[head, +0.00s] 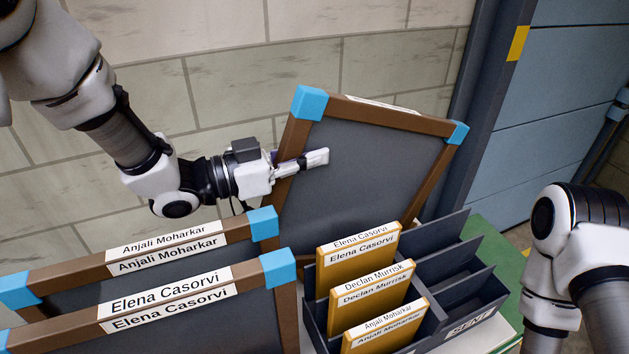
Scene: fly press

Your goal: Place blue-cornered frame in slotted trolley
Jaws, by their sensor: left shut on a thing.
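A blue-cornered frame (375,165) with brown edges and a dark panel stands tilted at the picture's middle. A white label on its top edge is too slanted to read. My left gripper (300,163) is shut on its left edge, with one finger in front of the panel. Its lower part is hidden behind the organizer and the nearer frames, so I cannot tell whether it rests on anything. Two similar frames stand at lower left, labelled Anjali Moharkar (165,245) and Elena Casorvi (165,297). I cannot make out the slotted trolley. My right gripper is out of view.
A dark compartmented organizer (481,287) marked SENT stands at lower middle. It holds amber name-labelled blocks, the rear one reading Elena Casorvi (356,262); its right compartments look empty. A green surface (489,235) lies behind it. A block wall (225,90) and blue-grey door (565,110) close the back.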

